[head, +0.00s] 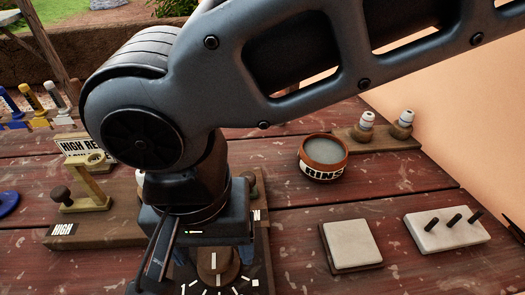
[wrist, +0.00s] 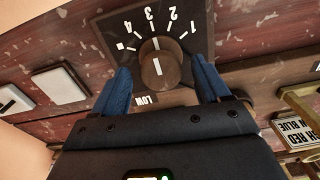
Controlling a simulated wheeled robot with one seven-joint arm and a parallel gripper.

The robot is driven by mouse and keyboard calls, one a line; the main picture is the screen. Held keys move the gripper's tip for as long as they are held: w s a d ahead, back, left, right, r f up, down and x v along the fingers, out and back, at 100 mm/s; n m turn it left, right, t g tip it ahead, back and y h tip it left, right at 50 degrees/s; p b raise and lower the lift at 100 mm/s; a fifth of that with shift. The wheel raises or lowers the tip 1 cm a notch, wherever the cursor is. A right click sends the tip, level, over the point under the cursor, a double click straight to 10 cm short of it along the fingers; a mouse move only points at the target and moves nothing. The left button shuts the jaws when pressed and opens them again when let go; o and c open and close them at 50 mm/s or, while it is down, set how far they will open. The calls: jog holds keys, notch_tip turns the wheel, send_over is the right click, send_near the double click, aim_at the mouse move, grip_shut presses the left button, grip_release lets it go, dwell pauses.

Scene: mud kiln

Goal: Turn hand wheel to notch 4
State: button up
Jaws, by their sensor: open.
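The hand wheel is a round brown knob (wrist: 158,72) with a white pointer line, set on a dark dial plate (wrist: 200,20) with white ticks and the numbers 1 to 4. In the wrist view the pointer line points up toward the ticks; I cannot tell exactly which notch it is on. The knob also shows low in the head view (head: 213,267), partly hidden by my wrist. My gripper (wrist: 160,64) is open, with one blue finger on each side of the knob. Gaps show between fingers and knob; contact is not clear.
A RINSE pot (head: 322,158) stands right of my arm on the reddish plank table. A pale square block (head: 350,245) and a white block with dark pegs (head: 447,230) lie at the right. A wooden lever board marked HIGH (head: 100,232) is at the left.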

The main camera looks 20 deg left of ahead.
jog(key=c, duration=1)
jog(key=shift+c, duration=0.2)
jog(key=shift+n+p, duration=0.4)
jog(key=shift+p, duration=0.15)
jog(key=shift+r+n+p, duration=0.1)
jog(key=shift+n+p, duration=0.8)
jog(key=shift+p, duration=0.1)
jog(key=shift+n+p, duration=1.25)
jog(key=shift+n, duration=0.25)
